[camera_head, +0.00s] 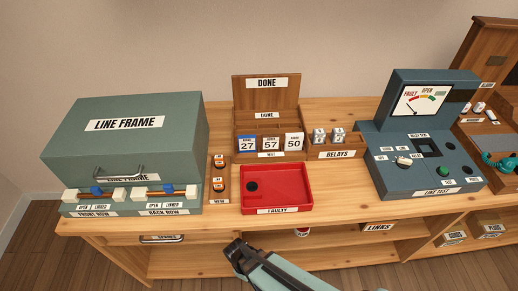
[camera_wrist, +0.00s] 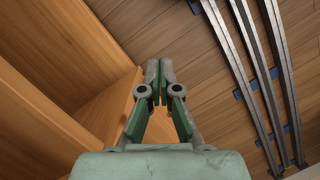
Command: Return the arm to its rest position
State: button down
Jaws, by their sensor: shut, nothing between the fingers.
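My gripper (camera_head: 236,248) is at the lower middle of the head view, in front of the bench's front edge and apart from everything on the bench. My arm runs from it down to the right. In the wrist view my gripper (camera_wrist: 159,70) is shut and empty, its fingertips together. Behind it there are wooden shelf panels (camera_wrist: 70,75) and the plank floor (camera_wrist: 200,75).
Metal rails (camera_wrist: 250,75) cross the floor.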

jog(key=s+d+r+m+g+y+p, duration=0.1)
jog(key=s+d+r+m, duration=0.1)
jog(key=d+m, duration=0.2)
jog(key=s+d+r+m+g+p, duration=0.1)
jog(key=s+d+m+g, duration=0.1)
jog(key=d, duration=0.7)
jog(key=s+d+r+m+g+y+p, duration=0.1)
jog(key=s+d+r+m, duration=0.1)
jog(key=s+d+m, duration=0.2)
jog(key=d+m, duration=0.2)
jog(key=d, duration=0.1)
jog(key=shift+s+d+r+g+y+p, duration=0.2)
jog(key=shift+r+g+y+p, duration=0.1)
jog(key=shift+g+p, duration=0.1)
